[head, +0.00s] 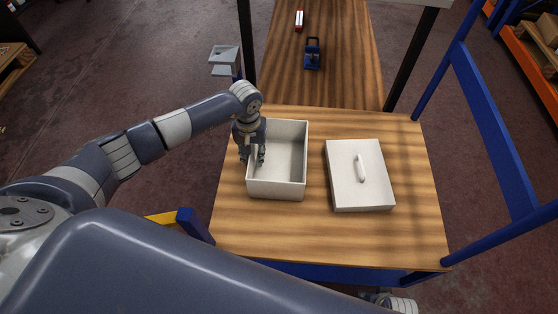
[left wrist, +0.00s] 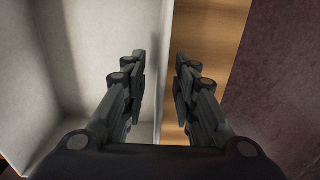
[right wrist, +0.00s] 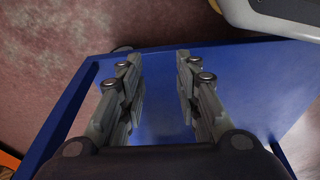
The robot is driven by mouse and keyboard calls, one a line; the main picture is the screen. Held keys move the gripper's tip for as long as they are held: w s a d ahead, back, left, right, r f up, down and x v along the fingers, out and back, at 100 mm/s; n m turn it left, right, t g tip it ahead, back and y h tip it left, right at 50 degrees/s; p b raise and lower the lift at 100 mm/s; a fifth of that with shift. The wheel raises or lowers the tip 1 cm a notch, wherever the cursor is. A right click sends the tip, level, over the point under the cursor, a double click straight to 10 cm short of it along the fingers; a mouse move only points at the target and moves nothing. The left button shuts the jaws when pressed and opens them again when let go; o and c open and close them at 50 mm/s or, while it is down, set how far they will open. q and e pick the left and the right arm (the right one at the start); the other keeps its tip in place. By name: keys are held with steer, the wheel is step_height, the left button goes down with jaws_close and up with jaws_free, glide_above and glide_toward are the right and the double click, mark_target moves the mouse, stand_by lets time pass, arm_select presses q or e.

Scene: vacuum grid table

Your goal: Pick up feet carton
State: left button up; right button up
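The carton (head: 290,190) is an open, empty-looking white box on the wooden table, left of its separate lid. My left gripper (head: 252,158) points down at the carton's left wall. In the left wrist view the gripper (left wrist: 160,85) is open, with the carton's wall (left wrist: 165,60) between its fingers: one finger is on the inner side, the other outside over the wood. I cannot tell whether either finger touches the wall. My right gripper (right wrist: 157,90) is open and empty, low by the table's front, facing a blue surface.
A white lid with a handle (head: 345,188) lies flat right of the carton. The wooden table (head: 320,235) is bare at the front. A blue device (head: 312,55) and a red-and-white item (head: 299,20) stand on the farther table. A blue rail (head: 490,130) borders the right.

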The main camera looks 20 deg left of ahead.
arm_select(q)
jaws_close()
